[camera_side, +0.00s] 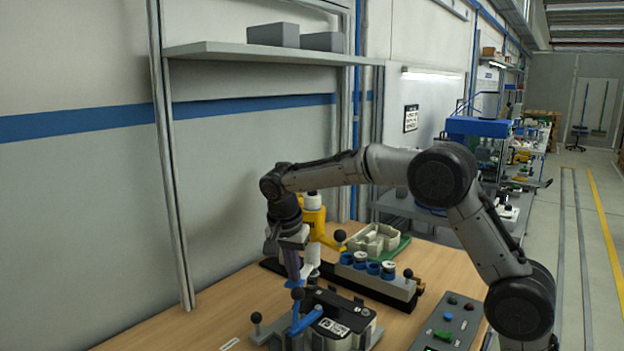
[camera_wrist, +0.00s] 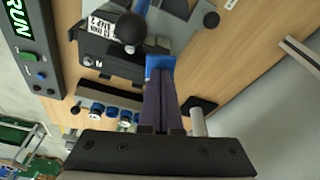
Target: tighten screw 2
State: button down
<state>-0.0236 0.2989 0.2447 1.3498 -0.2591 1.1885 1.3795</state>
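My gripper (camera_side: 296,282) points down over the clamping fixture at the front of the bench. Its two dark purple fingers lie close together in the wrist view (camera_wrist: 160,78), so it looks shut. A blue piece (camera_wrist: 160,62) shows right at the fingertips; I cannot tell whether they touch it or it lies just beyond. The fixture has a blue clamp lever (camera_side: 306,323) with a black ball knob, which also shows in the wrist view (camera_wrist: 131,27), and a black labelled cover (camera_side: 334,327). I cannot make out screw 2 or its number; the fingers and clamp may hide it.
A grey rack (camera_side: 392,286) with blue and white cups stands behind the fixture. A green tray (camera_side: 393,252) with a pale part is farther back, beside a yellow device (camera_side: 315,222). A control panel (camera_side: 444,322) is at right; it reads RUN in the wrist view.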

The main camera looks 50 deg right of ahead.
jog(key=shift+s+f, duration=0.1)
jog(key=shift+f, duration=0.65)
dwell(1.9)
jog(key=shift+r, duration=0.1)
jog(key=d+v, duration=0.2)
jog(key=v, duration=0.7)
jog(key=shift+w+r, duration=0.35)
jog(key=shift+w, duration=0.05)
dwell(0.4)
dwell(0.4)
